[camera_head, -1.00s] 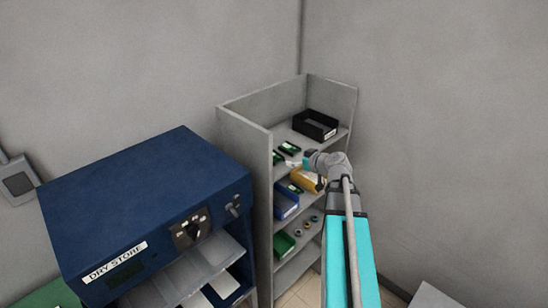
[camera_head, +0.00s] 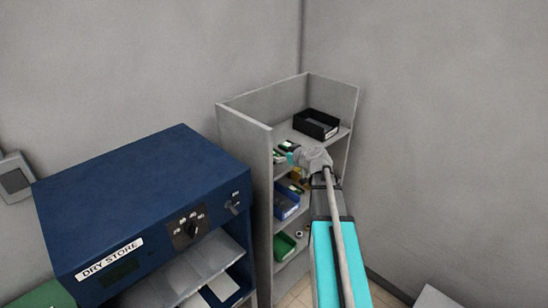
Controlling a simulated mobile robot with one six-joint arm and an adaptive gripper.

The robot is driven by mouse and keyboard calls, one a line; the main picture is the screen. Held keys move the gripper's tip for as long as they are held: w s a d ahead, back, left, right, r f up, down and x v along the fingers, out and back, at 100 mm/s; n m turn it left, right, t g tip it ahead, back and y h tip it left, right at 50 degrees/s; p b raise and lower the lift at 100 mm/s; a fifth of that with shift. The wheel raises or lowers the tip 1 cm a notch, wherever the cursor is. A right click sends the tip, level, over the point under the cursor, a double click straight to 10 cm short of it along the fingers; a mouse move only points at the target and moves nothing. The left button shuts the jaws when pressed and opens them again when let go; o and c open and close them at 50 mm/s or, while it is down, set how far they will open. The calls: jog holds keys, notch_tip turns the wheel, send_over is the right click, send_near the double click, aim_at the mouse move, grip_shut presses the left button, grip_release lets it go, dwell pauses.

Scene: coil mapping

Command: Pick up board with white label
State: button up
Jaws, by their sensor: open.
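Small dark green boards (camera_head: 288,146) lie on the top shelf of the grey shelf unit, at its left side. White patches show on or beside them. They are too small for me to tell which one bears the white label. My arm reaches from the lower right to this shelf. My gripper (camera_head: 292,157) is at the shelf's front, close beside the boards. Its fingers are tiny in this view but it is open, with nothing seen held in it. My wrist hides part of the shelf behind it.
A black bin (camera_head: 317,124) stands at the back right of the top shelf. A blue bin (camera_head: 287,202) and a green bin (camera_head: 284,246) stand on lower shelves. The unit's left side wall (camera_head: 246,180) rises beside my gripper. The blue dry store (camera_head: 145,215) stands at the left.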

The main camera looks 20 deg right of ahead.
jog(key=shift+b+x, duration=1.15)
jog(key=shift+x, duration=1.5)
jog(key=shift+s+f, duration=0.1)
jog(key=c, duration=0.9)
notch_tip(320, 180, up, 10)
jog(key=p, duration=1)
